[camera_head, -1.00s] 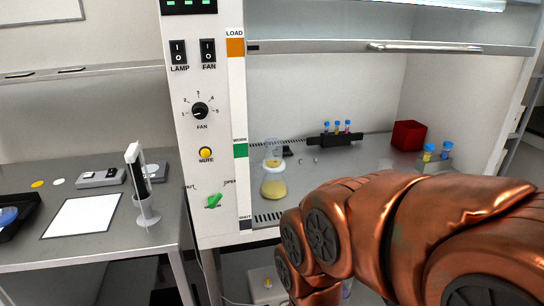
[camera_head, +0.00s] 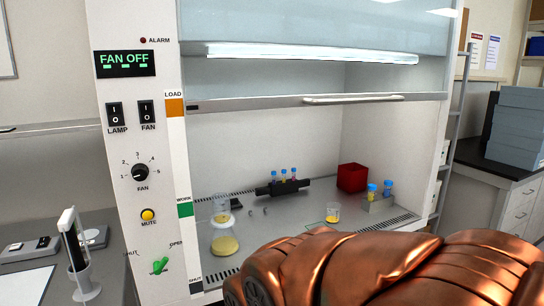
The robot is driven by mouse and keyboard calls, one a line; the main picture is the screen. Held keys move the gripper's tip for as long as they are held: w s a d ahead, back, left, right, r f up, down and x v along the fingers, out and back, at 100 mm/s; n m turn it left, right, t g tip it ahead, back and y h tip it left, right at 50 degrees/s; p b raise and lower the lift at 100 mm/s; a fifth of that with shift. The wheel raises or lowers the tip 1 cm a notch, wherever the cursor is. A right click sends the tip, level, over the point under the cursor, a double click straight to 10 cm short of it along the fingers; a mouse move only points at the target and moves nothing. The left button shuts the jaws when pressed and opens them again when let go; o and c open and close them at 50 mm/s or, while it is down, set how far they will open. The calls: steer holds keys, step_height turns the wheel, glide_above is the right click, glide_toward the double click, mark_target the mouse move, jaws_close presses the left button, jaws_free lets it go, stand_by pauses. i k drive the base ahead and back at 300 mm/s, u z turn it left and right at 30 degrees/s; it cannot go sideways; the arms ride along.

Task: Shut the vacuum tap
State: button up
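The vacuum tap (camera_head: 160,265) is a green lever low on the white control panel (camera_head: 140,210). SHUT is printed at its upper left and OPEN at its upper right. Its lever appears to tilt up and to the right, towards OPEN. The label under it is partly covered and too small to read. My copper-coloured arm fills the lower right of the view. My gripper is outside the picture, so its state and its distance from the tap do not show.
The fume hood's sash (camera_head: 320,100) is raised. A side table (camera_head: 30,255) stands left of the panel.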

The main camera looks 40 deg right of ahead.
mark_target(158, 266)
steer(key=u, duration=0.75)
steer(key=k, duration=0.4)
steer(key=u, duration=0.75)
